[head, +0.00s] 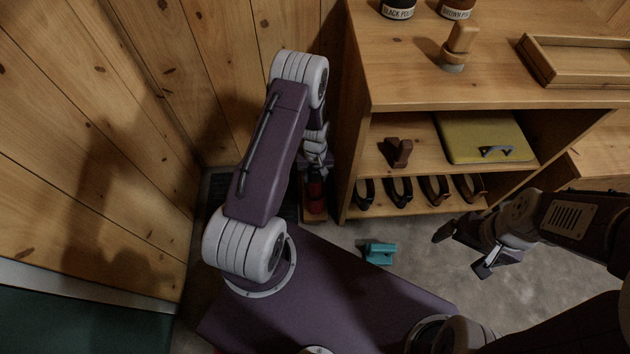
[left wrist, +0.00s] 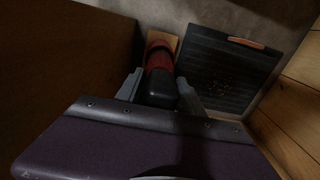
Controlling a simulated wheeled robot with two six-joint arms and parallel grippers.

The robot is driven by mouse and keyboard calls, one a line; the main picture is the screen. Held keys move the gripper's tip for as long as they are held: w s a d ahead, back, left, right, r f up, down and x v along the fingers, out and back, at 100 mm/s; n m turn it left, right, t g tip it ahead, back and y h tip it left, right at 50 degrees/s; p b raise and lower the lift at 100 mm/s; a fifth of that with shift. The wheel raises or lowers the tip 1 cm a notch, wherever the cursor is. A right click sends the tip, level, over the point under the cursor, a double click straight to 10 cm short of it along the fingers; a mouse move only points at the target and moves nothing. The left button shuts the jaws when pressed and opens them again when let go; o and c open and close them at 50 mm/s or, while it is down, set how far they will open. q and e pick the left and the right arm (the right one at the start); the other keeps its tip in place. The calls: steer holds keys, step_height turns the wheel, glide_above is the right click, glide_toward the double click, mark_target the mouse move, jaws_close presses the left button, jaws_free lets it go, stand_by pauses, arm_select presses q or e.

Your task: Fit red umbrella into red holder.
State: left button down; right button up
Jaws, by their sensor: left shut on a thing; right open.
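My left gripper (head: 316,165) is low in the corner between the plank wall and the shelf unit, partly hidden by my arm. In the left wrist view, its fingers (left wrist: 161,92) are closed on the dark handle of the red umbrella (left wrist: 161,87), whose red part points away from the camera. A red holder (left wrist: 158,45) on a pale wooden base shows around the far end of the umbrella. The red holder also shows in the head view (head: 314,197). How deep the umbrella sits in it is hidden. My right gripper (head: 462,252) is open and empty at the right.
The shelf unit (head: 400,92) stands close on the right of the holder, with shoes and a yellow case inside. A dark ribbed tray (left wrist: 225,85) lies beside the holder. A teal object (head: 380,252) lies on the grey floor.

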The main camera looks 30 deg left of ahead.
arm_select(q)
step_height(320, 180, down, 3)
steer(key=shift+b, duration=0.5)
steer(key=shift+r, duration=0.2)
steer(key=shift+f, duration=0.15)
arm_select(e)
steer(key=shift+f, duration=0.85)
arm_select(q)
steer(key=c, duration=0.7)
jaws_free()
step_height(320, 180, up, 12)
steer(key=p, duration=0.7)
steer(key=s+d+r+m, duration=0.2)
steer(key=s+r, duration=0.2)
steer(key=r, duration=0.2)
steer(key=s+d+r+m, duration=0.2)
steer(key=s+d+r, duration=0.1)
steer(key=r, duration=0.3)
steer(key=s+d+r+m+t, duration=0.1)
steer(key=s+d+r+m, duration=0.1)
steer(key=s+r, duration=0.3)
steer(key=shift+s+d+r, duration=0.15)
steer(key=shift+s+r, duration=0.05)
steer(key=shift+r, duration=0.35)
steer(key=shift+s+d+r, duration=0.15)
steer(key=shift+r, duration=0.35)
arm_select(e)
step_height(320, 180, up, 7)
